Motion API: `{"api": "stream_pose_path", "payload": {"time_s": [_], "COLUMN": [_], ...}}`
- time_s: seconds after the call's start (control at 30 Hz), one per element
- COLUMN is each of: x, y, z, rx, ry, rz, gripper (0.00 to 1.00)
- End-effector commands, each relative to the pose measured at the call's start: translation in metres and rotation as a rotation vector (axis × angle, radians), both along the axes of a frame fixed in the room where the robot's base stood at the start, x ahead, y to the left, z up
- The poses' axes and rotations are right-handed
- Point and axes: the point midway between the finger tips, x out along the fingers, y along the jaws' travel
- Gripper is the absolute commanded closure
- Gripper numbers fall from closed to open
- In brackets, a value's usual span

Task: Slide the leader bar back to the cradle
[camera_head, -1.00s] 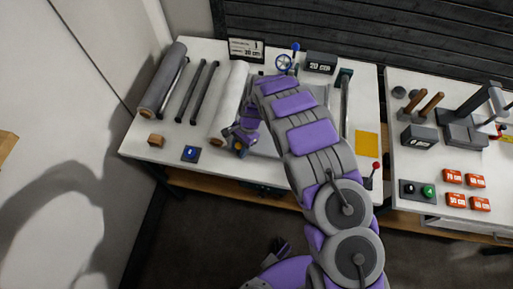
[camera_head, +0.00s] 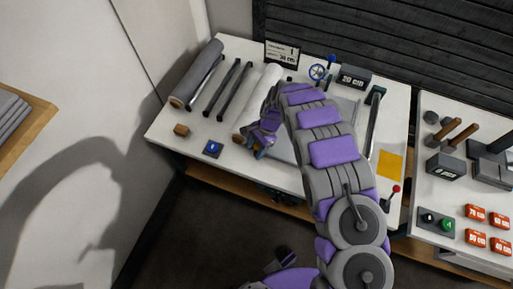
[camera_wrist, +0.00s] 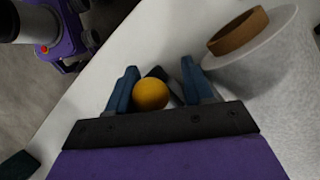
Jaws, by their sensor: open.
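My gripper (camera_head: 258,150) is low over the front of the table, just right of the near end of a white roll (camera_head: 264,92). In the wrist view my gripper (camera_wrist: 159,72) is open, its two blue fingers on either side of a yellow ball-shaped knob (camera_wrist: 151,95). I cannot tell whether the fingers touch it. A dark piece shows behind the knob. The leader bar cannot be made out clearly; my arm covers much of the table there. Two dark parallel bars (camera_head: 235,91) lie left of the white roll; I cannot tell whether they are the cradle.
A grey roll (camera_head: 197,73) lies at the left. A red-knobbed lever (camera_head: 392,197) and a yellow sheet (camera_head: 390,165) are at the right. A second table stands beyond.

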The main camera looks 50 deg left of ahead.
Motion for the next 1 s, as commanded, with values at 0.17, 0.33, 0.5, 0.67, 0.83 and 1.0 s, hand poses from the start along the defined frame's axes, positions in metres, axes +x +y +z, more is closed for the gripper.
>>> {"api": "stream_pose_path", "payload": {"time_s": [0.17,0.33,0.5,0.67,0.83,1.0], "x": [0.000,0.000,0.003,0.012,0.027,0.042], "y": [-0.001,-0.004,-0.004,-0.003,-0.002,-0.003], "z": [0.000,0.001,0.006,0.028,0.062,0.096], "rx": [0.001,0.001,0.003,0.005,0.007,0.004], "ry": [0.000,0.000,-0.001,-0.003,-0.004,-0.002], "rz": [0.000,-0.001,-0.001,-0.002,-0.001,-0.002], "gripper": [0.45,0.45,0.45,0.45,0.45,0.45]}}
